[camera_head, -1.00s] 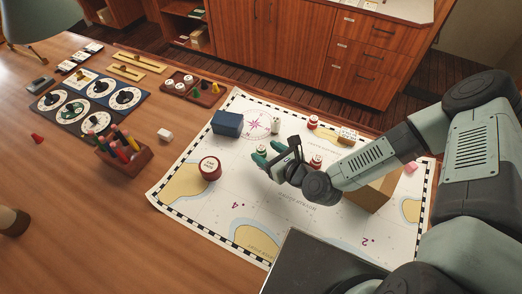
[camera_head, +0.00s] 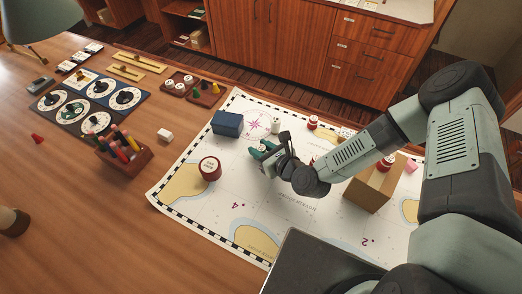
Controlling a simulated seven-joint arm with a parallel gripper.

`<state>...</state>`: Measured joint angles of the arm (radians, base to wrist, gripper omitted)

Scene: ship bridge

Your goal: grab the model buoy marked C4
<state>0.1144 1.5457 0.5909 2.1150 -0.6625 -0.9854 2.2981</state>
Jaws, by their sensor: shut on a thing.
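My gripper (camera_head: 259,155) is low over the chart, left of the middle, with its fingers closed around a small white-and-green model buoy (camera_head: 262,147). The fingers hide much of this buoy, and its mark is too small to read. Whether it touches the chart is not clear. Other small buoys stand nearby: a white one (camera_head: 275,125) behind my gripper, a red-and-white one (camera_head: 313,122) at the back edge, and another red-and-white one (camera_head: 387,161) on the cardboard box. No mark on them can be read.
The cardboard box (camera_head: 369,193) is at the right, under my arm. A pen holder (camera_head: 126,160) is at the left. The chart's front left (camera_head: 205,215) is clear.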

